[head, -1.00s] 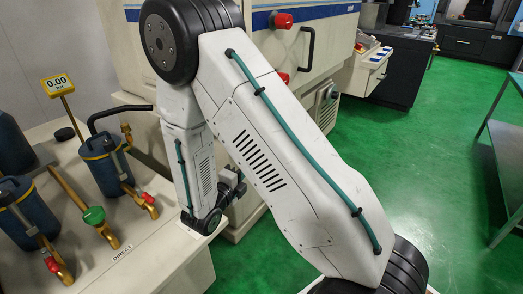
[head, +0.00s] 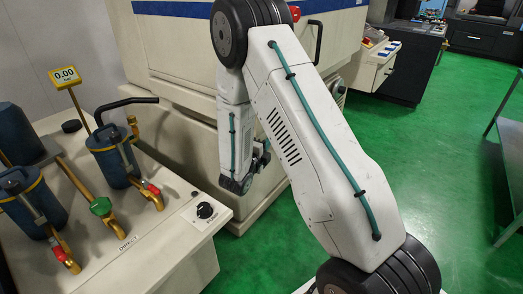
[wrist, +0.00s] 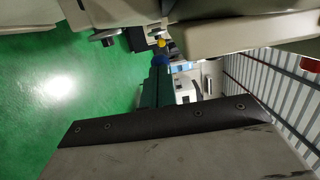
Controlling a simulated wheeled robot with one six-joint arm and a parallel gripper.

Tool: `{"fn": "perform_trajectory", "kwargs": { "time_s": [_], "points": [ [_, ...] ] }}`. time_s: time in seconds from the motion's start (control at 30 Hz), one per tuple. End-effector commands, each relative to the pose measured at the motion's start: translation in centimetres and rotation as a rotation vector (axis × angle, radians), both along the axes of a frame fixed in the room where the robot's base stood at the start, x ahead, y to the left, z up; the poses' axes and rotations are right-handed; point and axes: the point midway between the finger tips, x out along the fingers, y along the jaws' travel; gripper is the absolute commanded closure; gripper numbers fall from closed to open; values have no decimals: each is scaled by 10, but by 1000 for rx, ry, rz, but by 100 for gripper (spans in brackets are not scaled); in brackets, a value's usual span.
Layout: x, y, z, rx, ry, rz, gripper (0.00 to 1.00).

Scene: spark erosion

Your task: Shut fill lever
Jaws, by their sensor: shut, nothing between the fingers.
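I cannot tell for sure which part is the fill lever. A black bent lever (head: 124,105) sticks out at the machine's left side, above the blue filter pots. Several valve handles show on brass pipes: a green one (head: 101,206) by the DIRECT label, a red one (head: 152,189) and another red one (head: 60,254). My gripper (head: 262,156) hangs below my forearm in the head view, right of these and apart from them. It is partly hidden by my arm, and it is shut and empty. The wrist view shows none of the levers clearly.
A black knob (head: 205,210) sits on the bench corner. The pale machine body (head: 175,60) stands close behind my arm. Green floor (head: 430,170) is open at the right.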

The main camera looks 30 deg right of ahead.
Motion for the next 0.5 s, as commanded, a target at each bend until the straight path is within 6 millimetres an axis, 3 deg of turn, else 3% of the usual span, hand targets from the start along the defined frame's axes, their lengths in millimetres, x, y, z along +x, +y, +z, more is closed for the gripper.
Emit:
{"fn": "perform_trajectory", "kwargs": {
  "time_s": [0.5],
  "points": [
    [5, -11, -2, 1, 0, -1, 100]
  ]
}}
